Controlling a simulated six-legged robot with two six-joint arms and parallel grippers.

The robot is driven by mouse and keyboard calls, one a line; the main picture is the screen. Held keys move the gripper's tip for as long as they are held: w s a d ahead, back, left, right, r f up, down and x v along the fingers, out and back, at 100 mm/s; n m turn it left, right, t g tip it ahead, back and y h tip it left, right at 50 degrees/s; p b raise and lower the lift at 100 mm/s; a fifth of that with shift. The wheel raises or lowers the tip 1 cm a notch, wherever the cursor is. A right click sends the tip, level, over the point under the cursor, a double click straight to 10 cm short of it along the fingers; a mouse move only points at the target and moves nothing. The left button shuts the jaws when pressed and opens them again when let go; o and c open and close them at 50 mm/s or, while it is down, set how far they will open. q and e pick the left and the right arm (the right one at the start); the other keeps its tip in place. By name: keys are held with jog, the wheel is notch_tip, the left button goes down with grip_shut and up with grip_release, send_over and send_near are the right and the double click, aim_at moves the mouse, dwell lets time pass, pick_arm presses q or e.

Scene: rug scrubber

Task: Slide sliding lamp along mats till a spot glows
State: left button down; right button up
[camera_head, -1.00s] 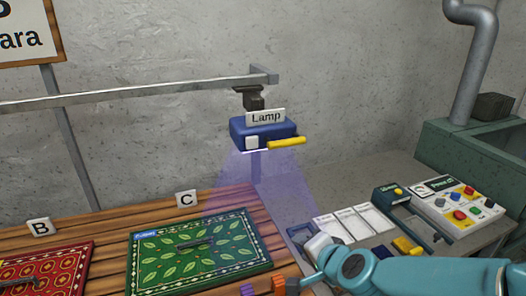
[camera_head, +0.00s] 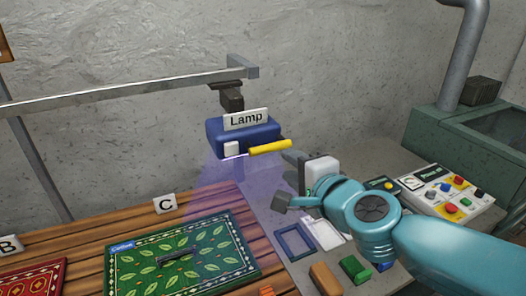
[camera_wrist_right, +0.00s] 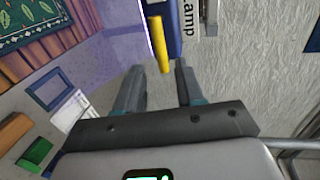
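The blue sliding lamp (camera_head: 243,136), labelled "Lamp", hangs from a grey rail (camera_head: 130,94) and casts a violet beam down. Its yellow handle (camera_head: 270,147) sticks out to the right. My right gripper (camera_head: 287,181) is just right of and below the handle, open and empty. In the right wrist view the handle (camera_wrist_right: 159,45) lies ahead of the gap between my fingertips (camera_wrist_right: 158,70), apart from them. The green leafy mat (camera_head: 185,255) lies below left of the lamp by sign C; I see no glowing spot on it. A red mat (camera_head: 30,280) is partly cut off. My left gripper is not in view.
The mats lie on a wooden plank table (camera_head: 90,238). A grey bench at right holds a button panel (camera_head: 445,190), a blue frame (camera_head: 294,243), and brown (camera_head: 325,278) and green (camera_head: 355,268) blocks. Air around the lamp handle is clear.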

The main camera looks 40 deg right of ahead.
aim_at(267, 150)
jog(key=b+x, duration=0.3)
jog(key=x, duration=0.9)
jog(key=shift+w+f, duration=0.15)
jog(key=shift+f, duration=0.05)
jog(key=shift+w+d, duration=0.1)
jog(key=shift+w, duration=0.05)
jog(key=shift+d, duration=0.15)
jog(key=shift+a, duration=0.2)
jog(key=shift+c, duration=0.9)
grip_shut()
